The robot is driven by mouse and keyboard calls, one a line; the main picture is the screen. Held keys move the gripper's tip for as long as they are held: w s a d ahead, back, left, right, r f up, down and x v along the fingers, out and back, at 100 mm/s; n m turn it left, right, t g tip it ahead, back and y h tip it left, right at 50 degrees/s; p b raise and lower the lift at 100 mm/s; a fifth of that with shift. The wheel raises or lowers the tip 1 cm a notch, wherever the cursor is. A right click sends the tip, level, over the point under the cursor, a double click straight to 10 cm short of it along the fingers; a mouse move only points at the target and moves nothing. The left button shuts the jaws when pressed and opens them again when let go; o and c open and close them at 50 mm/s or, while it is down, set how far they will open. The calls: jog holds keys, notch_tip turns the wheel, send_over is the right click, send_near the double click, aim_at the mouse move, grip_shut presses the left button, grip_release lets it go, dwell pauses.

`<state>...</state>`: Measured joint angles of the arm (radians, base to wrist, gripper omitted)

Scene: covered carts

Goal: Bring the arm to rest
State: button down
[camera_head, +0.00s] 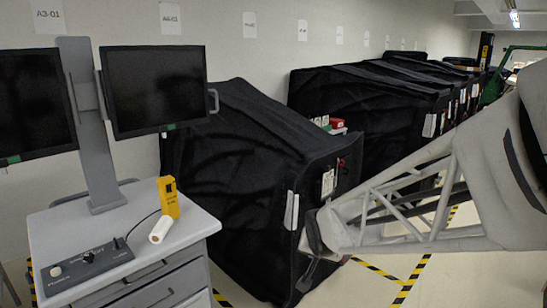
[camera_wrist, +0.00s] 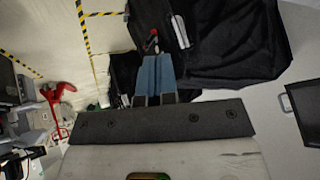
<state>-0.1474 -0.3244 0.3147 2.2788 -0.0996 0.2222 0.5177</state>
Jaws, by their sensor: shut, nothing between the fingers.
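My arm (camera_head: 400,200) reaches in from the right in the head view, its pale lattice link sloping down to the left. The link's end is in front of the nearest black covered cart (camera_head: 250,140). My gripper (camera_wrist: 156,58) shows in the wrist view as two blue-grey fingers side by side, shut with nothing held. Behind the fingers, the wrist view shows the black cover (camera_wrist: 235,45) and pale floor. In the head view the fingers cannot be made out clearly.
A grey workstation cart (camera_head: 125,225) with two monitors (camera_head: 155,88) stands at the left. It bears a yellow handheld device (camera_head: 168,197), a white roll (camera_head: 160,229) and a control box (camera_head: 85,265). More covered carts (camera_head: 370,100) line the wall. Striped tape (camera_head: 410,280) marks open floor.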

jog(key=s+d+r+n+g, duration=0.1)
jog(key=s+d+r+g, duration=0.1)
jog(key=s, duration=1)
jog(key=s+d+r+n+g+h, duration=0.1)
jog(key=s+d+r, duration=0.3)
jog(key=s, duration=0.9)
jog(key=shift+s+d+n+g, duration=0.2)
jog(key=shift+d+n+g, duration=0.3)
jog(key=shift+d+g, duration=0.5)
jog(key=c, duration=1.8)
grip_release()
jog(key=shift+d, duration=0.1)
